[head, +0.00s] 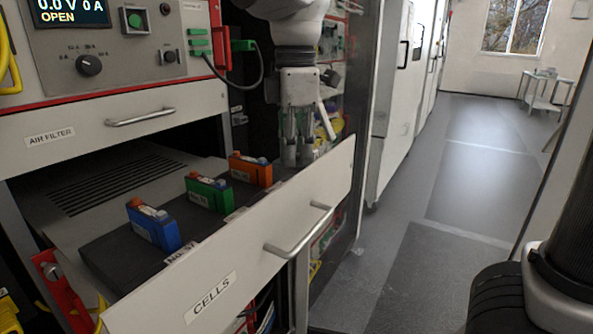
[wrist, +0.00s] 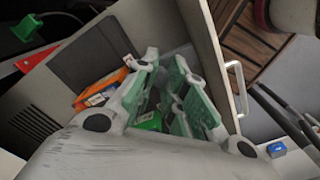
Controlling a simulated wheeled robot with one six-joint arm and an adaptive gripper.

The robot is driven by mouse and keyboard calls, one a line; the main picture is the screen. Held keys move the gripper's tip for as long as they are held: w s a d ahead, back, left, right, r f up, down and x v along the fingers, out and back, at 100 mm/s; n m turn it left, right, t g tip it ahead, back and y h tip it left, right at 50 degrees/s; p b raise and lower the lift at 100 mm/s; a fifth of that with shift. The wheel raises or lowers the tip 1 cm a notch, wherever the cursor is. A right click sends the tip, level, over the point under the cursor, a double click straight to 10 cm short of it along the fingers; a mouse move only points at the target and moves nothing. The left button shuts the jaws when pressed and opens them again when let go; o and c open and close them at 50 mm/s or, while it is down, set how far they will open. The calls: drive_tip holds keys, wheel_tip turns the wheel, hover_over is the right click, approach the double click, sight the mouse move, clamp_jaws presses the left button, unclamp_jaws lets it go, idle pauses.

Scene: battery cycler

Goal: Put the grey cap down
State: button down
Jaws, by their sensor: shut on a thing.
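My gripper (head: 297,155) points down over the far right end of the open CELLS drawer (head: 300,195), just right of the orange cell. Its green-padded fingers also show in the wrist view (wrist: 166,95). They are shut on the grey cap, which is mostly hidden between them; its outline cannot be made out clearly. I cannot tell whether the cap touches the drawer's surface.
An orange cell (head: 250,171), a green cell (head: 209,194) and a blue cell (head: 153,226) stand in a row in the drawer. The drawer's front panel with its handle (head: 300,235) rises close to my gripper. The cycler panel (head: 120,45) is above left. The aisle floor is clear.

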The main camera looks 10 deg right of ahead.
sight(296, 171)
drive_tip(key=shift+f, duration=1.7)
drive_tip(key=shift+f, duration=0.1)
drive_tip(key=shift+f, duration=0.4)
drive_tip(key=c, duration=1.5)
unclamp_jaws()
